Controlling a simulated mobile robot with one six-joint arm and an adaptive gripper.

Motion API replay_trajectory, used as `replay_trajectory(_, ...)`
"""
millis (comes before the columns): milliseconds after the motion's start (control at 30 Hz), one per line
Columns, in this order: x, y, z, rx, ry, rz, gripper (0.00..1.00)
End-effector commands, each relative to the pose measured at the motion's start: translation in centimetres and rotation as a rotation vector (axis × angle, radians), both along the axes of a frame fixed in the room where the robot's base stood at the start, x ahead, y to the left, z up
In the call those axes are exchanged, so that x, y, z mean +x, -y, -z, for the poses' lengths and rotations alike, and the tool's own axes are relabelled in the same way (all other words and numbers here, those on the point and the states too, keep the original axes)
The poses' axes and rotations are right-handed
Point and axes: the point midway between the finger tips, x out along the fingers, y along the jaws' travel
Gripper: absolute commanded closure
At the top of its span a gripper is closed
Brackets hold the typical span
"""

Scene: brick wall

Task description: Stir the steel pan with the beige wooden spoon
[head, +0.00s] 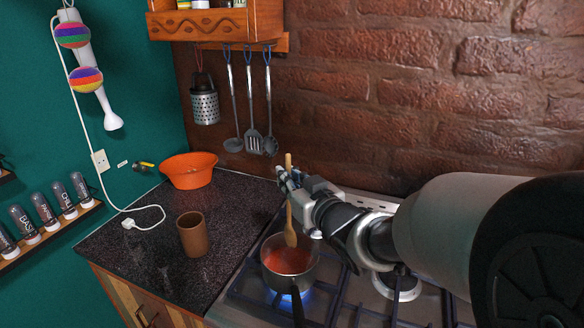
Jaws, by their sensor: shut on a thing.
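The steel pan (265,268) stands on the gas hob over a blue flame, with its dark handle pointing toward me. Red sauce (288,260) is inside it. My gripper (287,182) is above the pan and shut on the beige wooden spoon (291,236). The spoon is close to upright, with its handle top above the fingers and its bowl end down at the pan. I cannot tell how far the tip is in the sauce. The fingers hide part of the spoon's handle.
A brown cup (192,234) and an orange bowl (189,171) stand on the dark counter (150,258) left of the hob (240,306). A white plug and cable (143,217) lie there too. Utensils (252,140) hang on the brick wall behind. The counter's front is clear.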

Motion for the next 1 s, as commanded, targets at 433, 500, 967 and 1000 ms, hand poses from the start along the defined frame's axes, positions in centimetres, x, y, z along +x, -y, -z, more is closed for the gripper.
replay_trajectory(433, 0.0, 0.0, -0.3, 0.0, 0.001, 0.0, 1.0)
replay_trajectory(500, 0.0, 0.0, -0.8, 0.0, 0.001, 0.0, 1.0)
replay_trajectory(967, 0.0, 0.0, -5.1, 0.001, 0.002, 0.0, 1.0)
replay_trajectory(1000, 0.0, 0.0, -5.2, 0.0, 0.001, 0.0, 1.0)
